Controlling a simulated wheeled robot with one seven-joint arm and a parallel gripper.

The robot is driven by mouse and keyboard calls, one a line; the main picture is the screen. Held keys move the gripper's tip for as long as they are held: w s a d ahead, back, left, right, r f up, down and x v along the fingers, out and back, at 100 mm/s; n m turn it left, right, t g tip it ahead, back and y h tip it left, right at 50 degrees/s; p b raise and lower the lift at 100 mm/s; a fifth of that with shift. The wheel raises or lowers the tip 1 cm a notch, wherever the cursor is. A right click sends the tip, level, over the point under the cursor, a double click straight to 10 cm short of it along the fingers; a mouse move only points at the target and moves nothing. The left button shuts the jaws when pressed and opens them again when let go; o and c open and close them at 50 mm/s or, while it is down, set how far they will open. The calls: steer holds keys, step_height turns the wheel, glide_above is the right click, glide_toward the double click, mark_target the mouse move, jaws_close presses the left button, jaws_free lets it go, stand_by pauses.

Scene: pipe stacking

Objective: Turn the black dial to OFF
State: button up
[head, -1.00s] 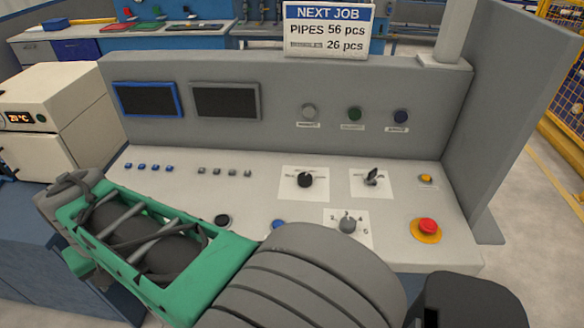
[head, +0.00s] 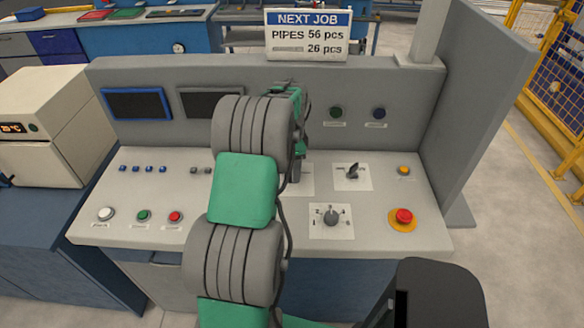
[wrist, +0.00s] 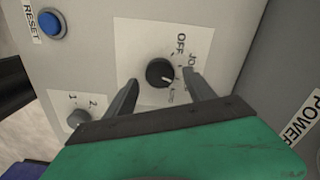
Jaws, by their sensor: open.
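The black dial (wrist: 160,72) sits on a white label plate (wrist: 200,40) in the wrist view. The word OFF stands to the dial's upper right, with other labels to its right. The dial's white mark points to the lower right, away from OFF. My gripper (wrist: 160,77) is open, with one finger on each side of the dial in the picture. I cannot tell whether the fingers reach down around it or touch it. In the head view my arm hides the dial; only the right part of its white plate (head: 306,180) shows.
A grey numbered knob (head: 331,216), a lever switch (head: 352,171), a yellow button (head: 404,170) and a red mushroom button (head: 404,216) are to the right. White (head: 105,214), green (head: 144,215) and red (head: 175,217) buttons line the front left. The upright panel (head: 418,110) rises behind.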

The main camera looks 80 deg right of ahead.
steer(key=shift+f, duration=0.9)
steer(key=shift+c, duration=0.2)
steer(key=c, duration=1.3)
